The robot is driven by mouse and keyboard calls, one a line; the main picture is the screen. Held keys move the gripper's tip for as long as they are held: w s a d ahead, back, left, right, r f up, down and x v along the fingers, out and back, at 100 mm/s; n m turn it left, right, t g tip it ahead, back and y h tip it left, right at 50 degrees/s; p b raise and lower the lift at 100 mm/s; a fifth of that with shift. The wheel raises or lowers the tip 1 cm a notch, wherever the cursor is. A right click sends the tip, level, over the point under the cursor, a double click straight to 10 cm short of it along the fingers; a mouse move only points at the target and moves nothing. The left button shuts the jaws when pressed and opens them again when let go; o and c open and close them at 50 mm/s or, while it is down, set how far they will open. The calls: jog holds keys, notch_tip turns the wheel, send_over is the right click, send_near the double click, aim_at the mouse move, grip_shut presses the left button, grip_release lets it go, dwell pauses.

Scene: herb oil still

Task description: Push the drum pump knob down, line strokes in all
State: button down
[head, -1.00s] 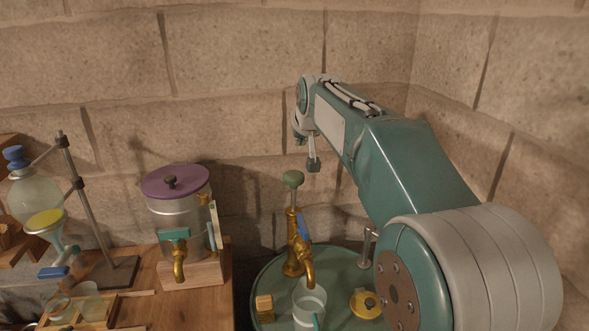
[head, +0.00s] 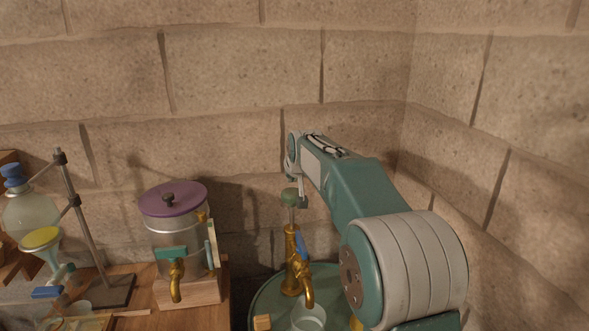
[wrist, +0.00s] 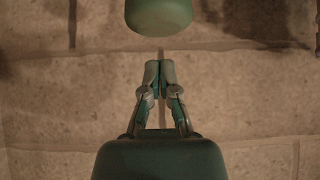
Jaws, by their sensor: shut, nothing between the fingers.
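The drum pump (head: 292,268) is brass, with a blue lever and a downward spout. Its green knob (head: 290,196) sits on a rod above the body and looks raised. The knob also shows in the wrist view at the top centre (wrist: 158,14).
The pump stands on a round green drum top (head: 262,297) with a clear cup (head: 308,317) under the spout. Left is a purple-lidded metal pot (head: 172,240) with a brass tap, then a stand (head: 76,205) with glassware. Stone walls close the back and right.

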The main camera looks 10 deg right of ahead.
aim_at(293, 213)
jog(key=shift+s+f, duration=0.1)
jog(key=shift+f, duration=1.1)
notch_tip(293, 213, down, 8)
jog(key=shift+s, duration=0.1)
jog(key=shift+s, duration=0.1)
jog(key=v, duration=1.2)
jog(key=shift+w+r, duration=0.2)
jog(key=shift+w, duration=0.05)
notch_tip(293, 213, up, 10)
jog(key=w, duration=0.1)
jog(key=shift+w+a, duration=0.2)
